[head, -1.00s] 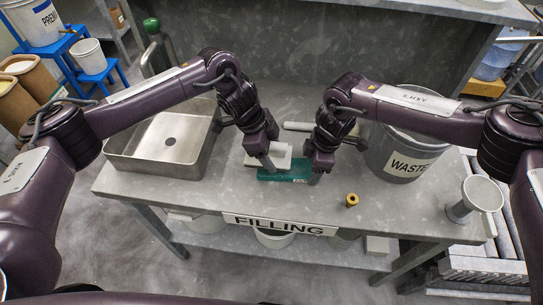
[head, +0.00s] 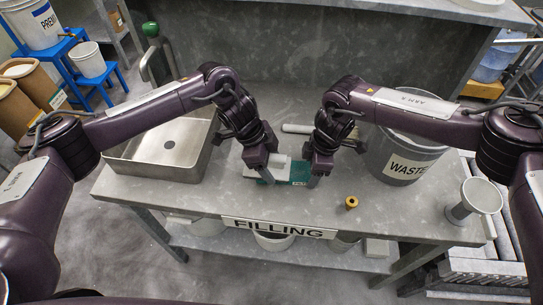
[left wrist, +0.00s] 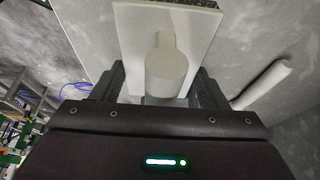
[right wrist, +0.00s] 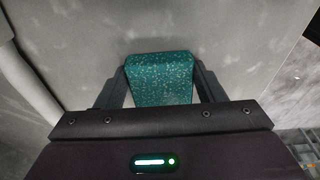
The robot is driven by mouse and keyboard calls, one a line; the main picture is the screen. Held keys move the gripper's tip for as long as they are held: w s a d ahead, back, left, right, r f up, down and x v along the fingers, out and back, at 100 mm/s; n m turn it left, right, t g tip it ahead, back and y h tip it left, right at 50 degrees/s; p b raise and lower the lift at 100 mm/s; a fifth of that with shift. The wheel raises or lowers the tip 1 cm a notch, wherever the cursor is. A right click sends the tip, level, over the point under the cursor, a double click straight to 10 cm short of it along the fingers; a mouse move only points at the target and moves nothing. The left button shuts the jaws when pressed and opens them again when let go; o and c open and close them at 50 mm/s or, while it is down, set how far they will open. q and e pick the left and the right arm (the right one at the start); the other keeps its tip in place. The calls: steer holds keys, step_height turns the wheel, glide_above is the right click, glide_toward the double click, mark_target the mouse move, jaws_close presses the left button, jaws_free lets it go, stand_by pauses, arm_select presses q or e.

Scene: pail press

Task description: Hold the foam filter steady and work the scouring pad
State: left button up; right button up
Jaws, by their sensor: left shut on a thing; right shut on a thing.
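The foam filter (head: 299,171) is a teal speckled block lying on the grey table. It also shows in the right wrist view (right wrist: 162,78), between the fingers of my right gripper (head: 314,181), which is shut on its right end. The scouring pad (head: 281,167) is a white plate with a rounded handle and a dark speckled face, seen at the plate's edge in the left wrist view (left wrist: 133,30). My left gripper (head: 266,177) is shut on its handle. The pad lies over the left part of the filter, hiding some of it; I cannot tell whether they touch.
A steel tray (head: 120,165) stands at the left of the table and a grey WASTE bin (head: 405,165) at the right. A small brass piece (head: 351,202) lies near the front edge. A pale rod (head: 297,128) lies behind the grippers. The front middle of the table is clear.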

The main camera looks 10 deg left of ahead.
arm_select(q)
steer(key=shift+f, duration=0.85)
stand_by(0.4)
steer(key=shift+d, duration=0.15)
steer(key=shift+d, duration=0.9)
steer(key=shift+a+f, duration=0.1)
steer(key=shift+s+a, duration=0.15)
steer(key=shift+a, duration=0.85)
